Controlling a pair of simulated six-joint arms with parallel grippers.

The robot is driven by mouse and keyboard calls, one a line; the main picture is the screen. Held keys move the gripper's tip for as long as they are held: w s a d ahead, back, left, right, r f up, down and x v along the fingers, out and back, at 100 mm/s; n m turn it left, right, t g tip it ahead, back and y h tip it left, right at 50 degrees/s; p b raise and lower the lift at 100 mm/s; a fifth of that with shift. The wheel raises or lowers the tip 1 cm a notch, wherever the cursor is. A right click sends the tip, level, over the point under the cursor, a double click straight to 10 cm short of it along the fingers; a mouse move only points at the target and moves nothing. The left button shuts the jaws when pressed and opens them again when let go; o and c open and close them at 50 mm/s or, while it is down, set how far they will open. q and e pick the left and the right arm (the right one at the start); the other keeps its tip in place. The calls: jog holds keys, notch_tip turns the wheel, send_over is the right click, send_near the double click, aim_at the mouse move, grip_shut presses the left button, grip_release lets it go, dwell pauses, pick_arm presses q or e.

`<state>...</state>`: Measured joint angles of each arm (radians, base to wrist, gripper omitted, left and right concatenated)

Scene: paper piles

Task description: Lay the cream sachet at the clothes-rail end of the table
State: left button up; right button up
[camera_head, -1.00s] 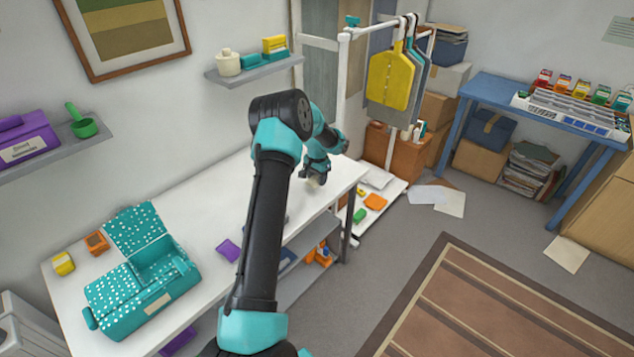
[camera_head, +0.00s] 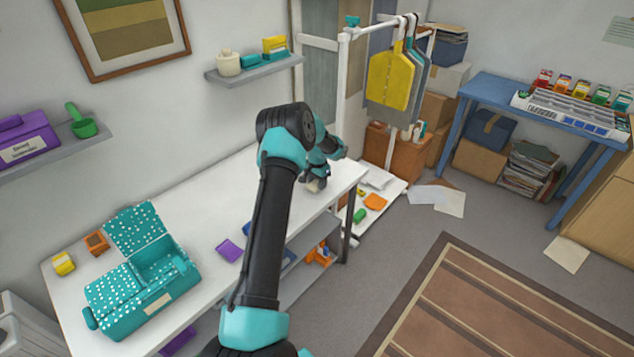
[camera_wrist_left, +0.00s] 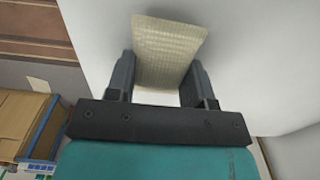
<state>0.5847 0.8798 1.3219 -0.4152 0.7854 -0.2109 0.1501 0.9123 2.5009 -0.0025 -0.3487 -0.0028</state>
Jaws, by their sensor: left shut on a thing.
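The cream sachet (camera_wrist_left: 166,50) is between the two fingers of my left gripper (camera_wrist_left: 160,80) in the left wrist view, with the white table top beyond it. In the head view my left gripper (camera_head: 315,184) is at the clothes-rail end of the white table (camera_head: 205,205), low over the top. Only a small pale bit of the sachet shows there under the fingers. I cannot tell whether the sachet touches the table. The clothes rail (camera_head: 343,100) stands just past that end, with a yellow garment (camera_head: 390,78) hanging on it. My right gripper is not in view.
A teal dotted box (camera_head: 140,300) with its lid up stands at the near left of the table. A purple sachet (camera_head: 229,250), an orange one (camera_head: 96,243) and a yellow one (camera_head: 64,263) lie near it. A wall shelf (camera_head: 255,70) hangs above the table's back.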

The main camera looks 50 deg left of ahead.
aim_at(317, 181)
pick_arm(q)
jog(key=o, duration=0.9)
jog(key=shift+f, duration=0.1)
notch_tip(317, 181, up, 12)
jog(key=shift+r, duration=0.2)
dwell(0.7)
